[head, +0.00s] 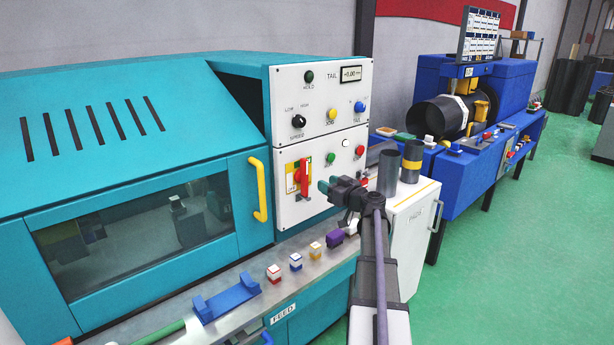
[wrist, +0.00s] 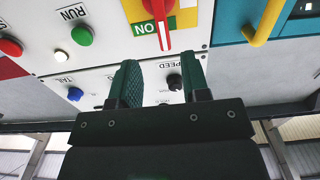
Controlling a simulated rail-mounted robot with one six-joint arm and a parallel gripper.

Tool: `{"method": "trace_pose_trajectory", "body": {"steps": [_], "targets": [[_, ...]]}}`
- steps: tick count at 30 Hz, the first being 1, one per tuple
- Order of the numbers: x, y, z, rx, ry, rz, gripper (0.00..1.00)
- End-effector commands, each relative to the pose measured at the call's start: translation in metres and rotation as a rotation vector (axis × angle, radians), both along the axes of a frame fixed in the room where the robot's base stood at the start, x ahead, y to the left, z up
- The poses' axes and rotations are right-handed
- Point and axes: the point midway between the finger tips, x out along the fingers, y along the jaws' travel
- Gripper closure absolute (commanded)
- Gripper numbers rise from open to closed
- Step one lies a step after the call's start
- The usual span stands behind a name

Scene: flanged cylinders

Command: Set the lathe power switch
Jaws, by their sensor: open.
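The lathe power switch is a red lever (head: 304,179) on a yellow-and-white plate, low on the white control panel (head: 289,209). It also shows in the wrist view (wrist: 159,20), where the panel appears upside down. There its free end points toward the speed knob side and lies beside the green ON label (wrist: 150,29). My gripper (head: 329,186) is in front of the panel, just right of the lever in the head view. It is open and empty. In the wrist view its fingers (wrist: 159,75) stand either side of the lever's line, with the lever beyond their tips.
Near the lever are a green RUN button (wrist: 81,36), a white button (wrist: 61,56), a red button (wrist: 10,46) and the speed knob (wrist: 174,81). A yellow door handle (head: 259,188) stands left of the panel. Several small blocks lie on the ledge below.

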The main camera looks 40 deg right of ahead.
Motion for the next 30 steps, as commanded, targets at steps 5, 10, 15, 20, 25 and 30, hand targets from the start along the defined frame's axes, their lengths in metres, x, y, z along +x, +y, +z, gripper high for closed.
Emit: {"method": "trace_pose_trajectory", "body": {"steps": [5,10,15,20,25,30], "targets": [[0.033,0.001,0.0,0.001,0.001,0.004,0.57],[0.074,0.002,0.0,0.002,0.001,0.004,0.57],[0.1,0.004,0.0,0.002,0.001,0.003,0.57],[0.105,0.006,0.0,0.002,0.002,0.002,0.57],[0.105,0.006,0.0,0.002,0.002,0.003,0.59],[0.105,0.006,0.0,0.002,0.002,0.003,0.76]]}}
